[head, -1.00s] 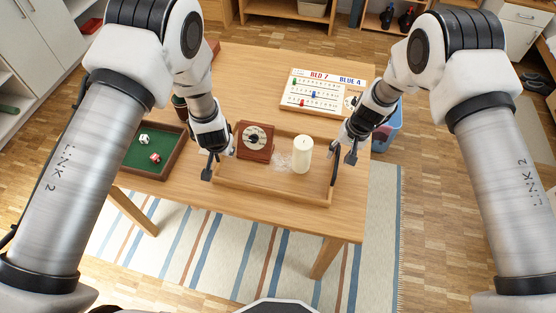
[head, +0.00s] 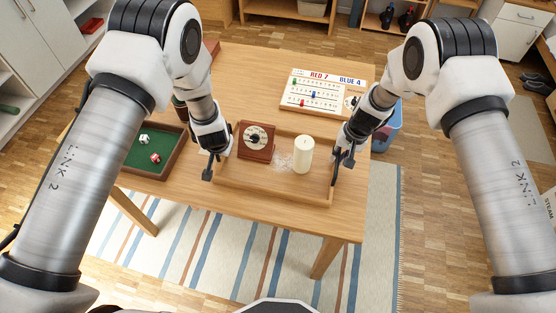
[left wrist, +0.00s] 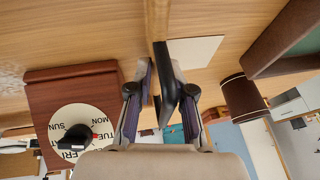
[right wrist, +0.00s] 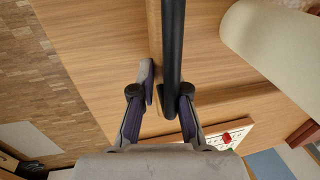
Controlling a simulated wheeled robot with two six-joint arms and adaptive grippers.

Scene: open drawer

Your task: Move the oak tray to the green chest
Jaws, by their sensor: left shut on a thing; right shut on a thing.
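The oak tray (head: 272,190) lies on the wooden table and has a dark handle at each end. It carries a brown block with a round day dial (head: 256,141), a cream candle (head: 303,155) and a clear crinkled item (head: 282,160). My left gripper (head: 212,165) is shut on the left handle (left wrist: 168,85), between its fingers in the left wrist view. My right gripper (head: 343,160) is shut on the right handle (right wrist: 172,60), between its fingers in the right wrist view. I cannot make out a green chest.
A green-lined dice tray (head: 178,160) with two dice stands close left of the oak tray. A scoreboard (head: 318,92) lies behind it on the table. A blue bin (head: 390,130) stands on the floor beyond the right edge. A striped rug (head: 240,255) lies in front.

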